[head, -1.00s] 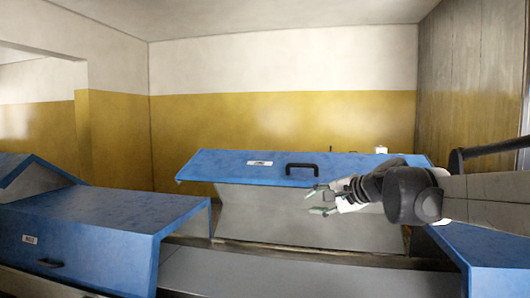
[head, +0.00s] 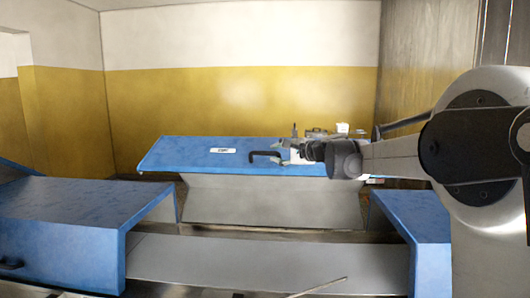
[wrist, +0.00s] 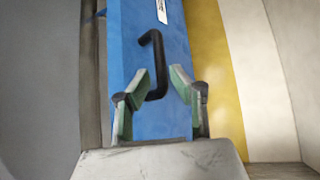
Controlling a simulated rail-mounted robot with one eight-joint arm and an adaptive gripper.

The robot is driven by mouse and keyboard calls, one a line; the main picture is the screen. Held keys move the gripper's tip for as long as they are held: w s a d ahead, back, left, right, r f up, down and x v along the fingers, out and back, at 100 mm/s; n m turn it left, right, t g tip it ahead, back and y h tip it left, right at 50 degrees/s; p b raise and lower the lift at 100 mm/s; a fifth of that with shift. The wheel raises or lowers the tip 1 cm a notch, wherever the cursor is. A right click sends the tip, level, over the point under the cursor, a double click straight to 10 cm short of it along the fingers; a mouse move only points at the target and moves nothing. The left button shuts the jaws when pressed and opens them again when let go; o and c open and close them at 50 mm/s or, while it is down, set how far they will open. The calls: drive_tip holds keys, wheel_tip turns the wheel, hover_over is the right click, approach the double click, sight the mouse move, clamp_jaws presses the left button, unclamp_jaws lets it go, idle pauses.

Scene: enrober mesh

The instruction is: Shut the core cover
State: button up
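The blue cover (head: 200,158) stands raised in the middle of the head view, its top sloping above a grey body. I take it for the core cover. It has a white label (head: 222,150) and a black bar handle (head: 264,154); the handle also shows in the wrist view (wrist: 158,62). My gripper (head: 282,153) is at the right end of the handle. In the wrist view my gripper (wrist: 160,74) is open, with the handle's near end between the green-padded fingers. I cannot tell whether either finger touches it.
Other blue covers stand at the left (head: 70,205) and right (head: 420,215). A grey strip (head: 260,262) runs between them in front of the raised cover. Small items (head: 342,128) show behind the cover's far right. A thin rod (head: 318,287) lies at the front.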

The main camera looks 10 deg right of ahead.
sight(268, 154)
drive_tip(key=shift+p+x, duration=0.6)
drive_tip(key=shift+x, duration=2.5)
drive_tip(key=shift+c, duration=0.4)
clamp_jaws()
